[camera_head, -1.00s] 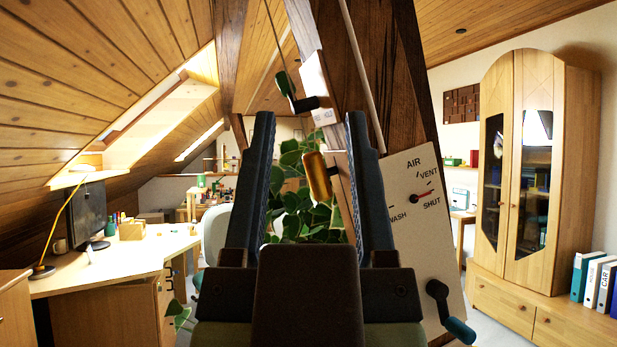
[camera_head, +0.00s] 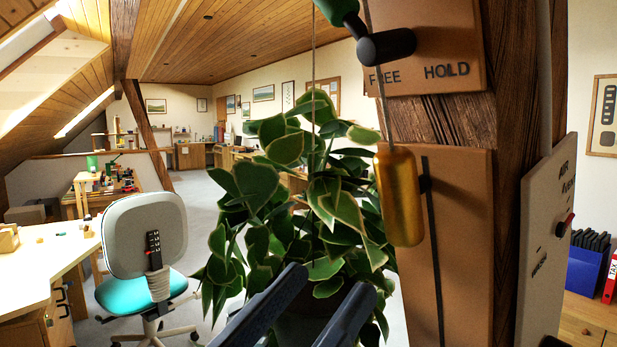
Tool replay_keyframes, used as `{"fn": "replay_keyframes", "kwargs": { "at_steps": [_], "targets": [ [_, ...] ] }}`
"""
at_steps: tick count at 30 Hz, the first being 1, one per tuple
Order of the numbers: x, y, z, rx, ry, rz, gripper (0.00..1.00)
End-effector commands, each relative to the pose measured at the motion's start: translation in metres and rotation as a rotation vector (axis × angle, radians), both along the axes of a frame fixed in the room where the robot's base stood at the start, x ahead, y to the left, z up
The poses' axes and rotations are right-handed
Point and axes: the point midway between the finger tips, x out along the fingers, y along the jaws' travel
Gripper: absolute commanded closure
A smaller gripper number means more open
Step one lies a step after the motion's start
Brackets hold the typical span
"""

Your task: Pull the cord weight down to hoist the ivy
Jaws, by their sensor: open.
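The cord weight (camera_head: 399,195), a brass-gold cylinder, hangs upright on a thin cord in front of a brown board with a dark vertical slot (camera_head: 433,250). The ivy (camera_head: 300,200), with pale-edged green leaves, hangs from its own cord to the left of the weight. Its pot is mostly hidden behind leaves and my fingers. My gripper (camera_head: 330,282) is open and empty at the bottom of the view, in front of the ivy's lower leaves. It is below and left of the weight, apart from it in the picture.
A black lever (camera_head: 386,46) with a green handle sits above the weight by a FREE/HOLD plate (camera_head: 440,85). A timber post (camera_head: 440,125) carries the boards. A pale dial panel (camera_head: 548,235) stands right. A chair (camera_head: 145,235) and desk (camera_head: 40,285) are left.

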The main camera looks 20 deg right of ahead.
Motion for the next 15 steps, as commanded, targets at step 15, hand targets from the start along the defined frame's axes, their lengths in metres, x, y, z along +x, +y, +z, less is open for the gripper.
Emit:
{"fn": "replay_keyframes", "kwargs": {
  "at_steps": [15],
  "targets": [
    [0.018, -0.058, 0.029, -0.002, -0.004, -0.043, 0.44]
  ]
}}
